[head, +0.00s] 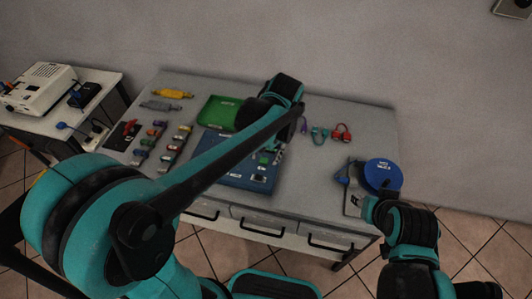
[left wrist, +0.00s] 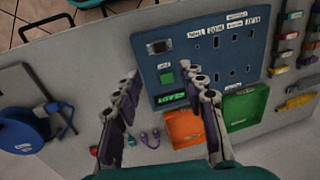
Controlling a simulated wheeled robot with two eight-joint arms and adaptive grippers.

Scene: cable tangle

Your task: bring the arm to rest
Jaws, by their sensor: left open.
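My left arm reaches across the grey table (head: 350,108) from the left. The panel (left wrist: 220,65), with labels and a green-lit display, lies beyond the fingertips. My right arm is folded at the lower right of the head view. Its gripper end (head: 367,208) is near the blue cable reel (head: 383,174), but its jaws are too small and covered to read.
A green tray (head: 214,112) and an orange tray (left wrist: 184,128) lie by the panel. Purple, teal and red (head: 341,132) coiled cables lie at the back right. Several coloured connectors stand in rows at left (head: 172,148). A side table holds a white device (head: 40,88).

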